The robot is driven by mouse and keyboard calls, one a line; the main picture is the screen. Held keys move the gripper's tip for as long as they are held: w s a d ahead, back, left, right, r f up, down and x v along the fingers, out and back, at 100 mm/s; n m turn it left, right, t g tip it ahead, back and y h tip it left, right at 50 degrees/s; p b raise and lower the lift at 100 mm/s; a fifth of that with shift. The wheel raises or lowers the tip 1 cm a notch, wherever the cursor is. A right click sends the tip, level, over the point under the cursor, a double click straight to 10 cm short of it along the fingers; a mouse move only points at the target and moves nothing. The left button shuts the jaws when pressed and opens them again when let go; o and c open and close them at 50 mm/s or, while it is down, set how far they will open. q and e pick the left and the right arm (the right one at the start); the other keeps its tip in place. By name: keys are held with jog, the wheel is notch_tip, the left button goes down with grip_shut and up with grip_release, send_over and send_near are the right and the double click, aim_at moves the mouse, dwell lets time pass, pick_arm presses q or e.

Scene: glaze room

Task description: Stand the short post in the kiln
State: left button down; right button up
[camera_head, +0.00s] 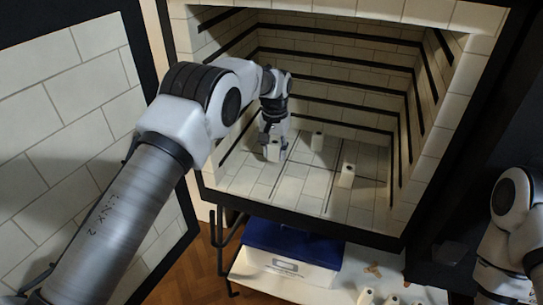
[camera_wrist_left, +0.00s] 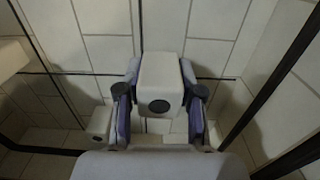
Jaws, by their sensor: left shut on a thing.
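The short post is a small pale block with a dark round hole in its end, and it shows in the head view (camera_head: 273,153) and large in the left wrist view (camera_wrist_left: 160,80). My left gripper (camera_head: 273,140) is inside the kiln (camera_head: 300,190), toward its left side. Its two fingers (camera_wrist_left: 160,112) are shut on the post from both sides. The post is low, at or just above the kiln floor; I cannot tell whether it touches. My right arm shows at the right edge, but its gripper is out of view.
Dark ledges line the kiln walls. Below the kiln, a blue-lidded box (camera_head: 290,244) and more pale pieces (camera_head: 366,297) sit on a white shelf.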

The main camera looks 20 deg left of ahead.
aim_at(272, 158)
pick_arm(q)
jog(key=shift+w+a, duration=0.3)
jog(key=shift+a, duration=0.2)
jog(key=shift+a+f, duration=0.15)
jog(key=shift+f, duration=1.7)
jog(key=c, duration=0.7)
grip_release()
jog(key=shift+f, duration=0.1)
notch_tip(272, 158, up, 12)
jog(key=shift+r, duration=0.2)
